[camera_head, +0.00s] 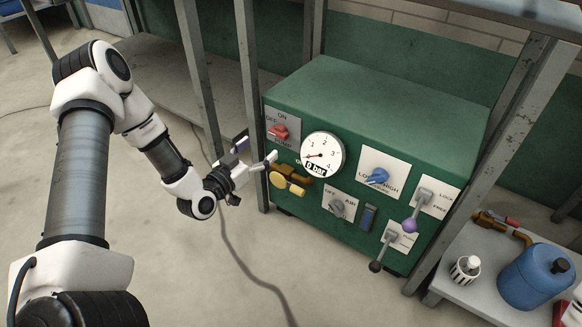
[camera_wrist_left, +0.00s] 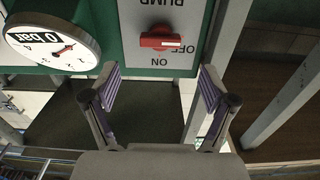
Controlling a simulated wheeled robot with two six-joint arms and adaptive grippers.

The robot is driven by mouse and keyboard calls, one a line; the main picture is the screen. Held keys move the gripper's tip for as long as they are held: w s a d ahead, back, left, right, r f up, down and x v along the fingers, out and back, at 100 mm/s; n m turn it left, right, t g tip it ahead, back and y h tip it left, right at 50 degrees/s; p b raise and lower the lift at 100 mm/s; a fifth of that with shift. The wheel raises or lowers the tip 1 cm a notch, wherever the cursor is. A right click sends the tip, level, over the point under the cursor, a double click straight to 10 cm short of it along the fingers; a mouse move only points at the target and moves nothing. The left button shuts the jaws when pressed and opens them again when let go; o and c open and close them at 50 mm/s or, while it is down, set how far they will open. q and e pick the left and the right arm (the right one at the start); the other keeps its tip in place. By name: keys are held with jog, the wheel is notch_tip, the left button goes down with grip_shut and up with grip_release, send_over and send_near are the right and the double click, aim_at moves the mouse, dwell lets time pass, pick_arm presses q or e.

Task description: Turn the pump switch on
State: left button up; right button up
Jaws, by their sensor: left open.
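The pump switch (camera_head: 278,132) is a red knob on a pale plate marked PUMP, OFF and ON, at the upper left of the green panel's front. In the left wrist view the red knob (camera_wrist_left: 158,41) lies crosswise, with a pale mark toward the OFF side. My left gripper (camera_head: 256,149) is open and empty, just in front of and a little below the switch. In the left wrist view its two fingers (camera_wrist_left: 158,76) are spread wide, with the switch beyond the gap between them and apart from both. My right gripper is not in view.
A round gauge (camera_head: 322,154) reading 0 bar sits right of the switch, with a brass valve (camera_head: 287,180) below it. Blue and grey knobs and levers cover the panel (camera_head: 385,110). A grey rack post (camera_head: 250,100) stands close left. A blue canister (camera_head: 535,277) is at lower right.

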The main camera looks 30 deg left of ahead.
aim_at(276, 135)
pick_arm(q)
jog(key=w+b, duration=0.1)
jog(key=w, duration=0.1)
jog(key=w+b, duration=0.1)
jog(key=w, duration=0.2)
jog(key=w+b, duration=0.2)
jog(key=w, duration=0.1)
jog(key=shift+d+f, duration=0.25)
jog(key=shift+d, duration=0.05)
jog(key=shift+s, duration=0.1)
jog(key=c, duration=1.2)
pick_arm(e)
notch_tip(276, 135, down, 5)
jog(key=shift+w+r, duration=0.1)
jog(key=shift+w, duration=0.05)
